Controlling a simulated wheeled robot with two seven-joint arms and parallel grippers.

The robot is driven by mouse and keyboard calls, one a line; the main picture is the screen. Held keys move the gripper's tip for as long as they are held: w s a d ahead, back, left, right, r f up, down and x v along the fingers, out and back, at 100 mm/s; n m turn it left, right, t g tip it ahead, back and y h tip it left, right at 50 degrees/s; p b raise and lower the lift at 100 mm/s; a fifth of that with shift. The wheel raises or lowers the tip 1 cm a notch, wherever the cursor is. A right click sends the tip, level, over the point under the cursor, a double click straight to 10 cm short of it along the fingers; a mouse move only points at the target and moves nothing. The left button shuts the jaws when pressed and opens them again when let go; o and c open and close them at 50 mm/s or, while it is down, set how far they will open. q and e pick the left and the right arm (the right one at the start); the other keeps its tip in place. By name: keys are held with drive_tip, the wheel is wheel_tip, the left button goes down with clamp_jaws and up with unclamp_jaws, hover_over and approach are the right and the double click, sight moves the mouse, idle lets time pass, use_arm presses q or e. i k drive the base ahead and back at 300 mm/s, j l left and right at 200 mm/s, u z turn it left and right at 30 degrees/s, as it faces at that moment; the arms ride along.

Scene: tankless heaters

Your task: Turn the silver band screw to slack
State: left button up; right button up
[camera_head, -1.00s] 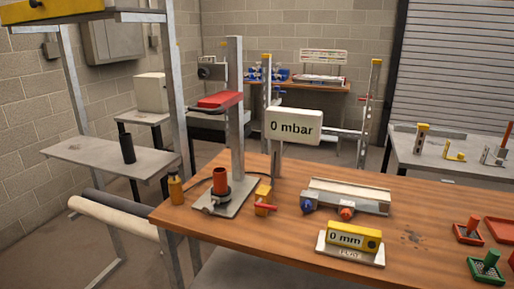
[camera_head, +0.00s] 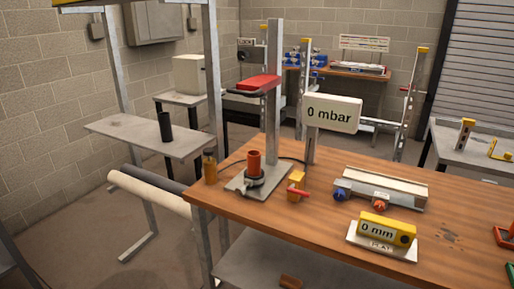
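An upright orange-red tube (camera_head: 254,160) stands on this plate. A dark collar with a greyish band (camera_head: 251,181) surrounds its lower end. The silver screw itself is too small to make out. Neither of my grippers is in view.
The wooden bench (camera_head: 290,222) also holds an amber bottle (camera_head: 210,169), a yellow valve with a red lever (camera_head: 297,187), a "0 mbar" display (camera_head: 332,114), a grey rail unit (camera_head: 381,188) and a yellow "0 mm" gauge (camera_head: 385,229). Rolls (camera_head: 150,194) lie left of the bench.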

sight(240, 191)
drive_tip(key=z, duration=0.95)
drive_tip(key=j+z, duration=0.3)
drive_tip(key=z, duration=0.2)
drive_tip(key=k+j+z, duration=0.1)
drive_tip(key=j+z, duration=0.2)
drive_tip(key=z, duration=0.2)
drive_tip(key=k+j+z, duration=0.1)
drive_tip(key=j+z, duration=0.15)
drive_tip(key=z, duration=0.25)
drive_tip(key=k+j+z, duration=0.35)
drive_tip(key=k+j, duration=0.15)
drive_tip(key=k+j+z, duration=0.3)
drive_tip(key=k+j, duration=0.55)
drive_tip(key=k, duration=0.2)
